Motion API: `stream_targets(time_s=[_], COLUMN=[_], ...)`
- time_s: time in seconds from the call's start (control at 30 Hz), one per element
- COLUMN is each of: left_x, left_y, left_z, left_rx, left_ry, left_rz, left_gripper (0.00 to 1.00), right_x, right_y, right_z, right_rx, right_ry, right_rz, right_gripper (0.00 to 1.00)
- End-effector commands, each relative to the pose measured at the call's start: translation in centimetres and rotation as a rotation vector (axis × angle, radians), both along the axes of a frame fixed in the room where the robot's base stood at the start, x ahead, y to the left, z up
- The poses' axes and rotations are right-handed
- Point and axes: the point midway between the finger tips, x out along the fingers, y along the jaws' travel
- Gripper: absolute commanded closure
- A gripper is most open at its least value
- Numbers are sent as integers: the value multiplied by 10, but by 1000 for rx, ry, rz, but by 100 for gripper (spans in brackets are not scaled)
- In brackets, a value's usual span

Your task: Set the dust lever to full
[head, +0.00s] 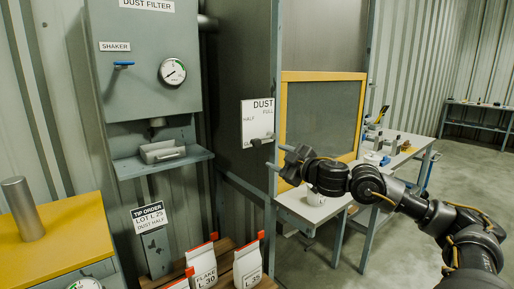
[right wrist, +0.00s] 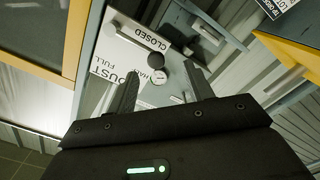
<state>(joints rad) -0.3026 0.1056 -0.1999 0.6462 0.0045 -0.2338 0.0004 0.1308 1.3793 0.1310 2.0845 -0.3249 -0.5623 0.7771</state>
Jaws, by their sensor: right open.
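The dust lever's white plate (head: 257,122) is on the grey bin wall, marked DUST, HALF, FULL and CLOSED. The lever's dark knob (head: 256,142) shows low on the plate, beside the CLOSED mark. In the right wrist view the round black knob (right wrist: 155,60) appears between and just beyond my fingertips, on a rod near the word CLOSED. My right gripper (head: 279,157) is open, reaching in from the right just below and right of the knob; it also shows in the right wrist view (right wrist: 160,72). I cannot tell whether it touches the knob. My left gripper is out of view.
A yellow-framed panel (head: 322,76) is right of the plate, close to my right arm. A filter cabinet (head: 143,80) with a gauge stands left. A placard (head: 150,217) reads LOT L.25, DUST HALF. Bags (head: 247,266) stand below; a workbench (head: 297,203) is at right.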

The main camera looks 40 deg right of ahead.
Motion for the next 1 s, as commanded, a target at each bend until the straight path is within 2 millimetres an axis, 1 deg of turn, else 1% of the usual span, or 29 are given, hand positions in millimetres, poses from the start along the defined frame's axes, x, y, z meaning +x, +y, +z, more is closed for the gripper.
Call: stream_targets(time_s=[0.03,0.1,0.27,0.47,0.57,0.67,0.8,1.0], left_x=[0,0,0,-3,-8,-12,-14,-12], left_y=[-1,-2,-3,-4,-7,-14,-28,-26], left_z=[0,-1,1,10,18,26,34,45], left_rx=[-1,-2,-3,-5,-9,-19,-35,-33], left_ry=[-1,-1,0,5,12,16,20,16], left_rz=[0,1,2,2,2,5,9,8], left_gripper=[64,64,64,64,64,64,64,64], right_x=[-2,-3,-3,4,13,25,49,83], right_y=[3,5,5,2,2,5,4,4], right_z=[12,20,24,27,29,30,28,26], right_rx=[-14,-22,-24,-18,-16,-18,-16,-20], right_ry=[-12,-19,-24,-26,-27,-27,-26,-24], right_rz=[11,18,21,15,15,22,20,21], right_gripper=[48,48,48,48,48,48,48,48])
